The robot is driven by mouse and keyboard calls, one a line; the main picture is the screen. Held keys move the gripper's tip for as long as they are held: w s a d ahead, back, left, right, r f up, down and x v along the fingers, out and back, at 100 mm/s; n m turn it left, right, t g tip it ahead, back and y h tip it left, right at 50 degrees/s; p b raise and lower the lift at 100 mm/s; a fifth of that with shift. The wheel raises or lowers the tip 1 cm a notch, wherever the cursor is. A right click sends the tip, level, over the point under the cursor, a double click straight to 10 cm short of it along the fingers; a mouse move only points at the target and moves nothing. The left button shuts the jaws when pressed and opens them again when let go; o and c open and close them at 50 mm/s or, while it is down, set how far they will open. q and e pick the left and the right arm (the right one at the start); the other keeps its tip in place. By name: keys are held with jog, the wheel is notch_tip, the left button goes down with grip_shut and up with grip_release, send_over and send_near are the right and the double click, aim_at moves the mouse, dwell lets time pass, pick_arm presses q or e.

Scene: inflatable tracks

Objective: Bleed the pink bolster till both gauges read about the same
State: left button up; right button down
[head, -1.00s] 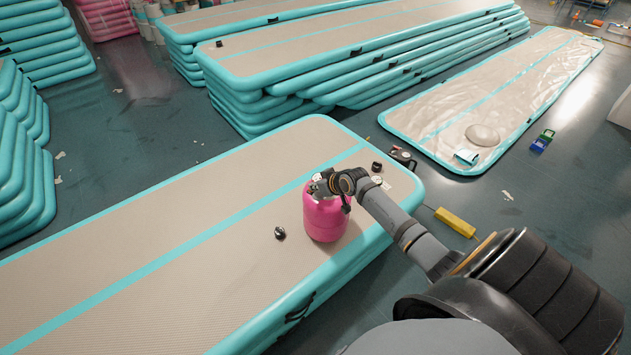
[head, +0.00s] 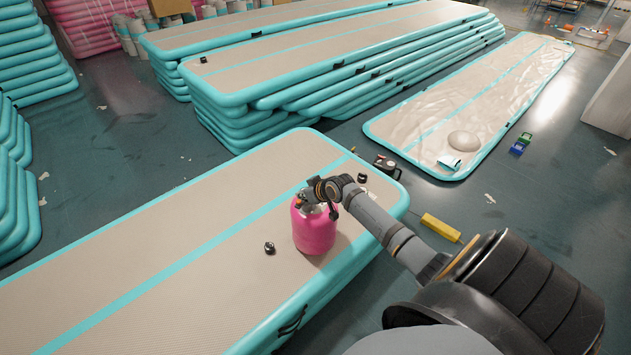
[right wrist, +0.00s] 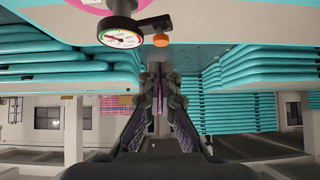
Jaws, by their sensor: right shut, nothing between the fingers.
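The pink bolster (head: 313,232), a squat rounded cylinder, stands upright on the near beige and teal inflatable track (head: 170,265). My right gripper (head: 308,197) is over its top in the head view and hides part of the fittings there. In the right wrist view the right gripper's fingers (right wrist: 158,82) are together and empty. That view, which looks upside down, shows a round gauge (right wrist: 120,38) with a coloured scale and a small orange knob (right wrist: 160,40) beside it, apart from the fingers. Its needle is too small to read. My left gripper is out of view.
A small black fitting (head: 270,247) lies left of the bolster, and another (head: 363,178) sits right of it. Stacked tracks (head: 240,105) stand behind. A flatter, wrinkled track (head: 430,125) lies at right. A yellow block (head: 440,228) is on the floor.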

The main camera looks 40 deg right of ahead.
jog(key=p+v, duration=0.1)
jog(key=v, duration=0.8)
jog(key=shift+s, duration=0.25)
jog(key=shift+r, duration=0.1)
dwell(0.6)
jog(key=s+d+f+m+g+h, duration=0.1)
jog(key=s+d+f, duration=0.25)
jog(key=f, duration=0.45)
jog(key=s+d+f+m+g+h, duration=0.1)
jog(key=s+d+f, duration=0.25)
jog(key=f, duration=0.45)
jog(key=s+f+g+h, duration=0.1)
jog(key=s+f+g, duration=0.1)
jog(key=s+f, duration=0.85)
jog(key=s+a+f+g, duration=0.1)
jog(key=s+a+f, duration=0.4)
jog(key=s, duration=0.3)
jog(key=s+a+f+n+g, duration=0.1)
jog(key=s+a+f, duration=0.5)
jog(key=s, duration=0.2)
jog(key=s+a+f+g+y, duration=0.1)
jog(key=s+a+f+g, duration=0.1)
jog(key=s+a+f, duration=0.4)
jog(key=shift+s+f+n, duration=0.15)
jog(key=shift+s+n, duration=0.15)
jog(key=shift+s, duration=0.85)
